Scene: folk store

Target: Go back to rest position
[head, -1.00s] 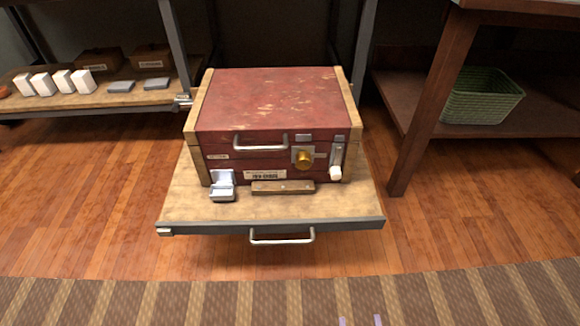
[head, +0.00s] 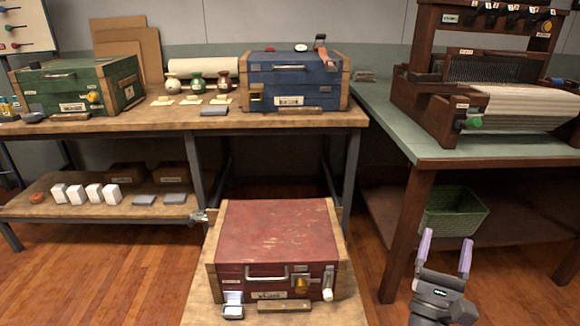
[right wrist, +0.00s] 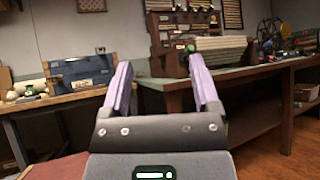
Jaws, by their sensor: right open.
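My right gripper (head: 447,255) is at the lower right of the head view, with its two purple fingers apart and nothing between them. In the right wrist view its open fingers (right wrist: 163,85) point toward the workbenches, away from any object. It is to the right of the red case (head: 275,235), which is shut and sits on a pulled-out wooden shelf (head: 345,308). My left gripper is not in the head view.
A wooden bench (head: 180,118) at the back holds a green case (head: 75,85) and a blue case (head: 292,80). A loom (head: 480,75) stands on the right table (head: 400,125). A green basket (head: 455,212) sits on its lower shelf. Wooden floor is open at the lower left.

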